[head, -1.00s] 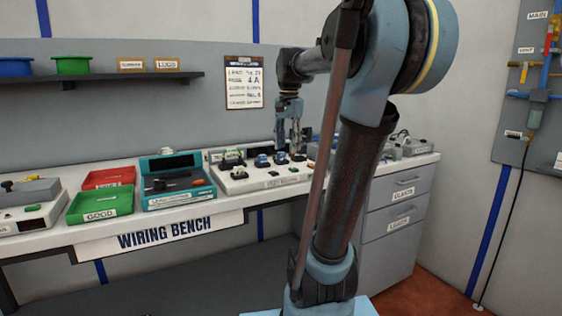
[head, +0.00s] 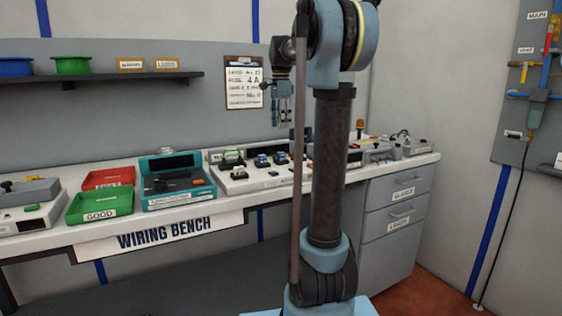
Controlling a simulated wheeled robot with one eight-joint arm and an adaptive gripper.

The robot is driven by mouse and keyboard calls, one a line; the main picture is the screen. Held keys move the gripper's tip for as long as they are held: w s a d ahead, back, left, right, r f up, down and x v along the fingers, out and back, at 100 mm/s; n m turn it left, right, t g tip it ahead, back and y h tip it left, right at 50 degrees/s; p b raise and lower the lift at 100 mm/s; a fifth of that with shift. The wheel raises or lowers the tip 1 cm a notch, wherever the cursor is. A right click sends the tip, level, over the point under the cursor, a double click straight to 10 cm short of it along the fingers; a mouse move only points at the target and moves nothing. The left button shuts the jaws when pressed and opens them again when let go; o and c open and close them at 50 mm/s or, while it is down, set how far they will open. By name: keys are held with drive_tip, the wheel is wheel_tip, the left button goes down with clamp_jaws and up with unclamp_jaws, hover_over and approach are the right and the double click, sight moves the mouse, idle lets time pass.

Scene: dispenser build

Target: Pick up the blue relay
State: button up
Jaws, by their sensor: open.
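Two small blue parts that look like relays, a left one (head: 262,160) and a right one (head: 281,158), sit on a white board (head: 240,182) on the bench. I cannot tell which of them is the blue relay. My gripper (head: 281,121) is open and points down above the board, apart from the parts. The fingers look empty, though they are small in this view. My own arm hides the right part of the board.
Left of the board stand a teal tester (head: 177,200), a green GOOD bin (head: 82,207) and a red bin (head: 108,177). A shelf (head: 120,80) and a clipboard (head: 243,85) are on the wall behind. Grey devices (head: 395,150) stand on the bench at the right.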

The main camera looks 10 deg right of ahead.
sight(281, 158)
wheel_tip(281, 158, down, 13)
drive_tip(key=shift+s+d+r, duration=0.1)
drive_tip(key=shift+s+r, duration=0.05)
idle(0.5)
drive_tip(key=shift+c, duration=0.3)
drive_tip(key=c, duration=1)
